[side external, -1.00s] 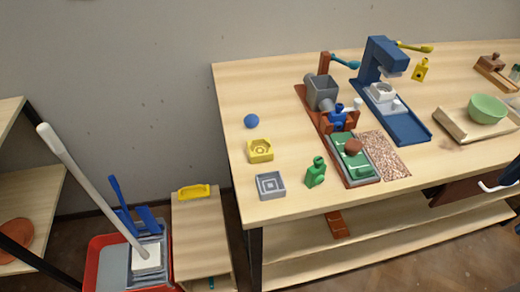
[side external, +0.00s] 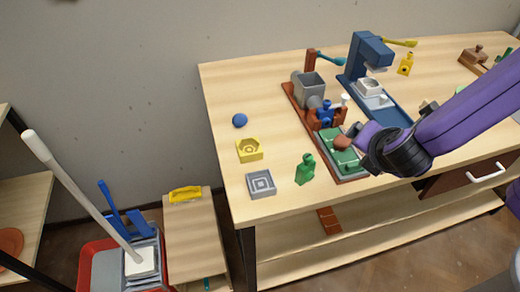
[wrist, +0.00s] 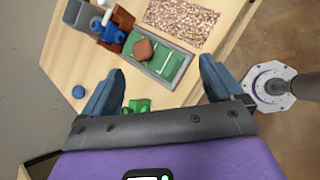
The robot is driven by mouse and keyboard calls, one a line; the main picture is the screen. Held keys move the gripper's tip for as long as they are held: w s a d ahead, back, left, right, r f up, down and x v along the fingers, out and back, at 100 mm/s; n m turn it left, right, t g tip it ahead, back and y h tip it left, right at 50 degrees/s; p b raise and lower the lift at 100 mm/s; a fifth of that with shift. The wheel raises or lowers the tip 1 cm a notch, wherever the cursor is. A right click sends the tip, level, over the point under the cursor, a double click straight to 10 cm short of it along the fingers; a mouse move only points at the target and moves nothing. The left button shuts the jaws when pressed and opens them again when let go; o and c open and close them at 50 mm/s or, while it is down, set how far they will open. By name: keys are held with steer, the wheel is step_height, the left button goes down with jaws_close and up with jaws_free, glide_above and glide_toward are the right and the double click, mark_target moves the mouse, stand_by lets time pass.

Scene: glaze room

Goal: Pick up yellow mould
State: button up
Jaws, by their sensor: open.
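The yellow mould (side external: 249,150) is a small block with a ringed hollow in its top. It lies on the left part of the wooden worktable (side external: 225,90), between a blue ball (side external: 240,120) and a grey square mould (side external: 261,184). In the wrist view I cannot see the yellow mould. My gripper (wrist: 160,70) is open and empty, its two blue-grey fingers spread apart. In the side view my purple arm reaches in from the right, its black end over the right of the green tray, well right of the yellow mould and apart from it.
A green bottle (side external: 305,169) stands right of the moulds and shows between my fingers (wrist: 136,105). A green tray (side external: 339,150), a grey hopper machine (side external: 308,88) and a blue press (side external: 370,60) fill the middle. The table's left end is mostly free.

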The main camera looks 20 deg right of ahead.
steer(key=a+f+n+t+y, duration=0.1)
steer(key=a+f+n+t, duration=0.1)
steer(key=a, duration=0.5)
steer(key=a+f+n+t+y, duration=0.1)
steer(key=a+n+t+y, duration=0.1)
steer(key=a+n, duration=0.3)
steer(key=a+f+n+t+y, duration=0.1)
steer(key=a+n, duration=0.3)
steer(key=a, duration=0.4)
steer(key=shift+a+f+t, duration=0.35)
steer(key=shift+f+t, duration=0.05)
steer(key=shift+f, duration=0.45)
glide_toward(247, 143)
steer(key=x, duration=0.4)
steer(key=shift+w, duration=0.35)
steer(key=c, duration=1.1)
